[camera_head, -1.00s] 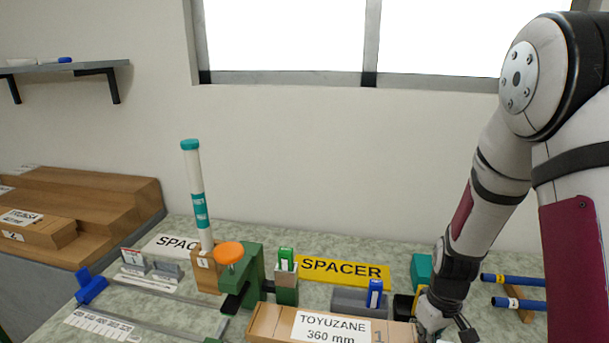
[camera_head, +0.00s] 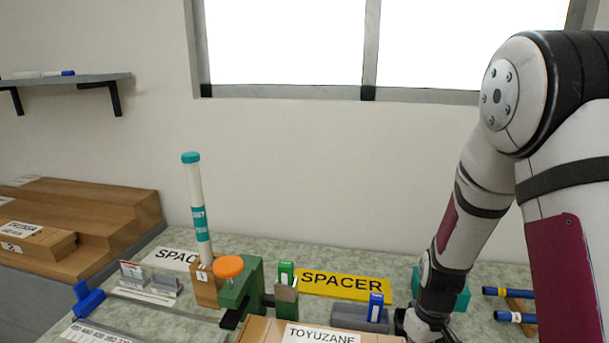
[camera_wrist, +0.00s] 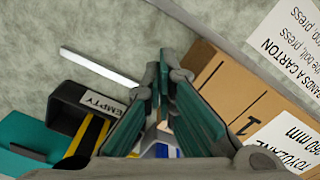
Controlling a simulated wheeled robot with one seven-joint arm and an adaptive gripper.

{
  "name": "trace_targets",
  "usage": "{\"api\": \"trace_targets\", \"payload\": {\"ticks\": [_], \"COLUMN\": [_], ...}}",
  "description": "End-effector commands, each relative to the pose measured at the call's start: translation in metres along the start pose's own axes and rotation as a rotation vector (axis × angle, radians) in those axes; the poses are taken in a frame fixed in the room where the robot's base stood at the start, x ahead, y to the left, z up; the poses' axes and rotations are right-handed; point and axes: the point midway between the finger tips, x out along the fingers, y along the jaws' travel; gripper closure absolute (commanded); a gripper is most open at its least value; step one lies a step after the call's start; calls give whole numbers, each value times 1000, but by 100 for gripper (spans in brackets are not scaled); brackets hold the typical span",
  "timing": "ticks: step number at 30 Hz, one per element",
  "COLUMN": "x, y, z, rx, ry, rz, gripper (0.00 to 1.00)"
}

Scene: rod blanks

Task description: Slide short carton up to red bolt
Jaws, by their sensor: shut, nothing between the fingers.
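A brown carton (camera_head: 258,330) with a white TOYUZANE label lies at the bottom edge of the head view, partly cut off. In the wrist view the carton (camera_wrist: 222,85) fills the right side, with a 1 and a 360 mm label showing. My gripper (camera_wrist: 158,75) is shut and empty beside the carton's end; I cannot tell whether it touches. In the head view my gripper (camera_head: 415,328) is at the carton's right end, partly cut off. No red bolt can be made out; a green clamp (camera_head: 241,290) with an orange knob (camera_head: 229,266) stands behind the carton's left end.
A black bin marked EMPTY (camera_wrist: 80,105) and a teal block (camera_wrist: 25,145) stand near my gripper. A grey block with a blue tag (camera_head: 376,307) stands behind the carton. A yellow SPACER sign (camera_head: 345,285) lies farther back. A tall tube (camera_head: 199,215) stands left of the clamp.

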Motion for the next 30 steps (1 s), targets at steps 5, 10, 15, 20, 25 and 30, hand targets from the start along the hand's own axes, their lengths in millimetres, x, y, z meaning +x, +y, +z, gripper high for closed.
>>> {"api": "trace_targets", "payload": {"ticks": [5,10,15,20,25,30], "x": [0,0,0,0,0,0], "y": [-7,-14,-21,-27,-34,-38], "z": [-4,-8,-12,-16,-20,-22], "rx": [-1,-1,-1,0,-1,1], "ry": [0,0,0,0,0,0], "rz": [0,0,0,0,0,0], "gripper": [100,100,100,100,100,100]}}
